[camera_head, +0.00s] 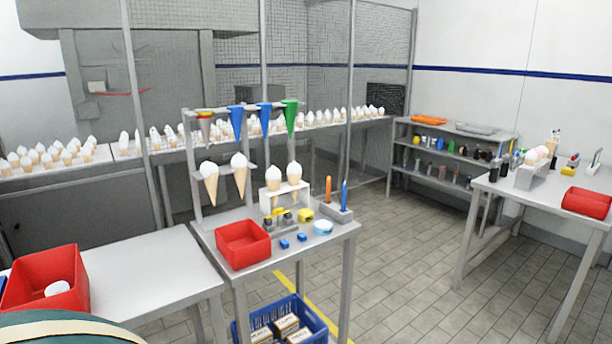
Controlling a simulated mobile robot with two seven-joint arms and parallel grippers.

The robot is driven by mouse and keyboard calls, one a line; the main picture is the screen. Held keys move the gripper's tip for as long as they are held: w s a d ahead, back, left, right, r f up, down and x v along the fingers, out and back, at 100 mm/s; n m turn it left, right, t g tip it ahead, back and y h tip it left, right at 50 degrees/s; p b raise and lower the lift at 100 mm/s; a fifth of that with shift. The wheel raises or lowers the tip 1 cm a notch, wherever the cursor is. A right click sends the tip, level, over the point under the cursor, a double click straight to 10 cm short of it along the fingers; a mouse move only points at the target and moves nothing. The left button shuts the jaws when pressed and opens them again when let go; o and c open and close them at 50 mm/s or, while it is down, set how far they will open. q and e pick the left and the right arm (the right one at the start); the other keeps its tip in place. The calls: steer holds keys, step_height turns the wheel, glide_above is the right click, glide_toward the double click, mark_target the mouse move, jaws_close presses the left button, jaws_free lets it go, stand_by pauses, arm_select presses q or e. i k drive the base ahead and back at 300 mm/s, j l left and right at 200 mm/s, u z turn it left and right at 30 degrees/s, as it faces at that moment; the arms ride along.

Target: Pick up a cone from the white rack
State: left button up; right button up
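The white rack (287,198) stands on the small metal table in the middle, with two white-topped cones upright in it. Its left cone (273,179) and right cone (294,174) stand side by side. Their lower tips are partly hidden by the rack. Two more white-topped cones, one at left (210,184) and one at right (239,176), hang point down in a grey frame left of the white rack. Neither of my grippers shows in the head view.
Colored empty cones (265,119) hang above the small table. A red bin (243,243), a yellow item (303,213) and two upright pens (345,194) crowd its top. A blue crate (283,324) sits below. Open floor (400,260) lies to the right.

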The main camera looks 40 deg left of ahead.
mark_target(273, 175)
steer(key=i+u, duration=0.25)
steer(key=i, duration=0.2)
steer(key=i+l+u, duration=0.25)
steer(key=i, duration=0.2)
steer(key=i+l+u, duration=0.2)
steer(key=i, duration=0.25)
